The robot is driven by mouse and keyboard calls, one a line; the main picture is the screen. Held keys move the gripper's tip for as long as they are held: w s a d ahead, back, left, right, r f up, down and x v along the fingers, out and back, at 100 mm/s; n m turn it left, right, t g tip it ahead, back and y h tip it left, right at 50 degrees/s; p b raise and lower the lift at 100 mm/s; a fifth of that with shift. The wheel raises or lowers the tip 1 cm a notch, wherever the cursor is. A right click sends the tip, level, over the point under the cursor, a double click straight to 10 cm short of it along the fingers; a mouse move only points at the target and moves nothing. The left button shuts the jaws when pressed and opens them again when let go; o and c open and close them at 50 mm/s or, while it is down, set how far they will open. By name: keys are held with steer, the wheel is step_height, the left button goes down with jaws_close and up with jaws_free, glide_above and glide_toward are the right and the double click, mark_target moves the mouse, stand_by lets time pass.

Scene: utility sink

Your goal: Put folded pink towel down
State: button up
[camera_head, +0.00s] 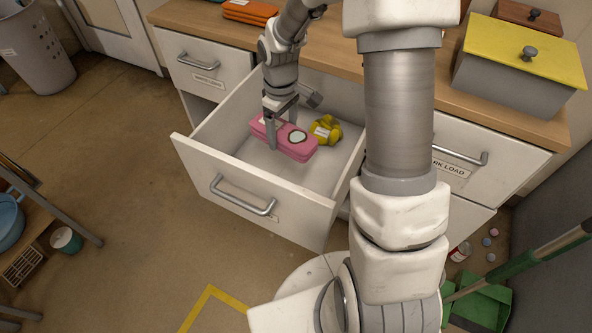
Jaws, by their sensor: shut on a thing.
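The folded pink towel (298,147) is inside the open white drawer (205,148), with a pale round patch on its top. My gripper (271,138) reaches down into the drawer and is shut on the towel near its left end. I cannot tell whether the towel touches the drawer floor. A yellow bundled item (326,130) lies in the drawer just right of the towel.
The drawer's front panel (240,195) stands out over the floor. Free drawer floor shows left of and in front of the towel. An orange folded cloth (250,11) and a yellow-lidded box (525,50) are on the wooden counter (340,55).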

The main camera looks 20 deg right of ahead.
steer(key=shift+n, duration=0.9)
steer(key=f+b, duration=0.2)
steer(key=f, duration=0.3)
steer(key=shift+w+f+b, duration=0.1)
steer(key=shift+w+b, duration=0.1)
steer(key=shift+b, duration=0.1)
step_height(320, 180, down, 10)
steer(key=b, duration=0.3)
steer(key=shift+b, duration=0.35)
steer(key=o, duration=1.4)
